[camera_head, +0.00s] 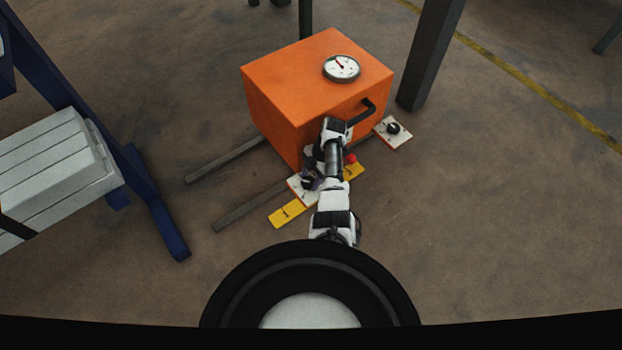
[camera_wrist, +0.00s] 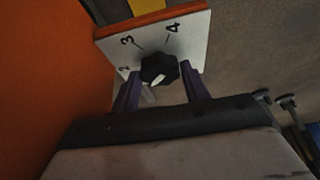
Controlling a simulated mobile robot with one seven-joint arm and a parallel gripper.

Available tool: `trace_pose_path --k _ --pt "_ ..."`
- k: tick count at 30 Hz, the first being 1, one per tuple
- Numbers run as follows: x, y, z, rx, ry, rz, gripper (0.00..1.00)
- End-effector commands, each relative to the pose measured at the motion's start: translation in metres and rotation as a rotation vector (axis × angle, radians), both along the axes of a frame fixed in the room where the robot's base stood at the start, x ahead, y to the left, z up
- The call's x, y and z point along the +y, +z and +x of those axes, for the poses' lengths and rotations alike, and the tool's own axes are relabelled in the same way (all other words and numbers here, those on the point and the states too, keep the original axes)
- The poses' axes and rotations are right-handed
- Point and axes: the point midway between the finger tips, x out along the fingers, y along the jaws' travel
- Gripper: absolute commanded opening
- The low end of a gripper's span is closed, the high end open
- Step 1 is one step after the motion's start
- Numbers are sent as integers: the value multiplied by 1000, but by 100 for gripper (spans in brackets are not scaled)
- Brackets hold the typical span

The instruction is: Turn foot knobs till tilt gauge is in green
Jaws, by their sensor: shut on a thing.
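An orange box-shaped machine (camera_head: 285,85) stands on the floor. A round tilt gauge (camera_head: 341,68) with a white face sits on its top; the needle points to the upper left, and its coloured zones are too small to read. My gripper (camera_wrist: 165,84) is at a black foot knob (camera_wrist: 159,68) on a white plate (camera_wrist: 196,42) marked 2, 3 and 4. Its purple fingers stand on both sides of the knob. The knob's white pointer is toward the lower side of the picture. In the head view my arm partly hides this plate. A second black knob (camera_head: 393,127) sits on a white plate at the right corner.
A black handle (camera_head: 362,110) sticks out of the machine's front near my arm. Yellow plates (camera_head: 287,214) lie low in front. Dark bars (camera_head: 250,208) lie on the floor to the left. A dark post (camera_head: 430,55) stands at right, and a blue frame (camera_head: 150,200) at left. The floor at right is clear.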

Motion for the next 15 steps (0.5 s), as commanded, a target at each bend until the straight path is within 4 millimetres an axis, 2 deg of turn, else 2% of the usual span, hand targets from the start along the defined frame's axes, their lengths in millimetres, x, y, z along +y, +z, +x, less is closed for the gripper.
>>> trace_pose_path --k 14,15 --pt "0 -1 -1 2 18 -3 23" --pt "0 -1 0 2 17 -2 47"
